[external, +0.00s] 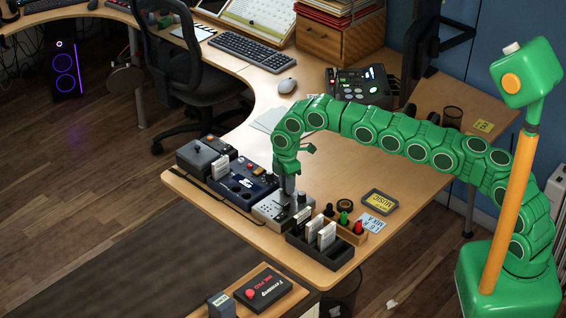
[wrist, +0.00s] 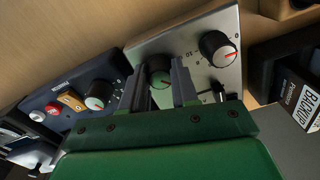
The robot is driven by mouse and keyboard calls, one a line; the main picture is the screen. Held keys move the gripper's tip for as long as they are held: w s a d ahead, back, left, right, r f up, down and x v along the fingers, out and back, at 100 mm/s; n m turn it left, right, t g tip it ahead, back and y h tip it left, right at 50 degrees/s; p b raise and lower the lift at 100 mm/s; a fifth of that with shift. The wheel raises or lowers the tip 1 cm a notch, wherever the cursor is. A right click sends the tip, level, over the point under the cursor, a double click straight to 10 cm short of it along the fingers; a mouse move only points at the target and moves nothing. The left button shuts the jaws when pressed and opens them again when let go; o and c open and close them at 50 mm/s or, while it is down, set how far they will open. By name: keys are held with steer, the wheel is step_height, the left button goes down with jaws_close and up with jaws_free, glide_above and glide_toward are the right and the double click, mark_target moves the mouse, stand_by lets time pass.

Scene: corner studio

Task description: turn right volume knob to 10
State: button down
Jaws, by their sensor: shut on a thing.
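A silver-topped box (external: 268,210) sits near the table's front edge, and its metal panel shows in the wrist view (wrist: 205,80). It carries two dark knobs with pale caps. My gripper (external: 288,192) points down over it; in the wrist view its fingers (wrist: 159,80) are closed around one knob (wrist: 160,74), one finger on each side. That knob's lower part and scale are partly hidden by the fingers. The other knob (wrist: 218,48) is free, with a red pointer toward the picture's right.
A dark blue device (external: 242,184) with knobs stands directly left of the silver box. Table behind my gripper is mostly clear.

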steer(key=m, duration=0.6)
steer(key=shift+w+d+m, duration=0.1)
steer(key=shift+m, duration=0.2)
steer(key=m, duration=1.2)
steer(key=shift+m, duration=0.4)
steer(key=m, duration=0.6)
steer(key=shift+m, duration=0.4)
steer(key=c, duration=0.8)
jaws_free()
steer(key=shift+c, duration=0.2)
